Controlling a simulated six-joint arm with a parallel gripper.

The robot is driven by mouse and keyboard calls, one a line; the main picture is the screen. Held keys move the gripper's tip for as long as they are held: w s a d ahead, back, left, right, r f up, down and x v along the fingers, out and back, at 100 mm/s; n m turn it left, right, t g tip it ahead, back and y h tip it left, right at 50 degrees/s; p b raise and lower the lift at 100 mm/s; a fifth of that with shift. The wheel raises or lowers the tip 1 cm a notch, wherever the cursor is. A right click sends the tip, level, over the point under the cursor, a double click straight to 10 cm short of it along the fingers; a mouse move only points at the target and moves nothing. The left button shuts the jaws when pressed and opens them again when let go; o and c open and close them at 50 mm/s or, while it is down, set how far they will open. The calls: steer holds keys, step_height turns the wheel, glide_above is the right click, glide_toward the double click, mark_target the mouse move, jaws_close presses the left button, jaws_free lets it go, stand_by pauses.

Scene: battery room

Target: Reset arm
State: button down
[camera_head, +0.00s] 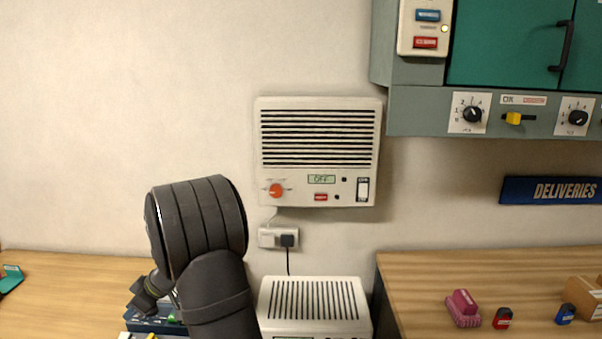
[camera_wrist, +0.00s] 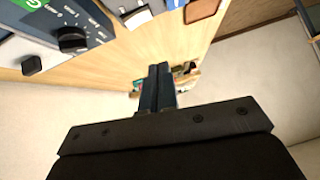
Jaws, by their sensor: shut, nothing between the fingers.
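My arm rises at the lower left of the head view, in front of the left wooden table (camera_head: 60,290). It bends at a dark grey elbow, and its far end drops behind the forearm, so my fingertips are hidden there. In the wrist view my gripper (camera_wrist: 159,68) shows with its two dark fingers side by side, closed and empty.
A white wall unit (camera_head: 320,185) reading OFF hangs mid-wall above a vented white box (camera_head: 314,300). A teal cabinet (camera_head: 505,45) is at upper right. The right table (camera_head: 450,270) holds a pink block (camera_head: 463,308), red and blue small items, and a cardboard box (camera_head: 587,292).

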steer(key=x, duration=0.5)
steer(key=w+x, duration=0.1)
steer(key=x, duration=0.1)
steer(key=shift+a+f, duration=0.35)
steer(key=s+v, duration=0.1)
steer(key=v, duration=1)
steer(key=shift+s+a+r+t+h, duration=2.05)
steer(key=shift+r+h, duration=1.35)
steer(key=shift+r, duration=1.4)
step_height(320, 180, down, 7)
steer(key=a, duration=0.1)
steer(key=shift+w+a+n, duration=0.4)
steer(key=shift+w, duration=0.1)
steer(key=shift+f+g, duration=0.1)
steer(key=shift+g, duration=0.15)
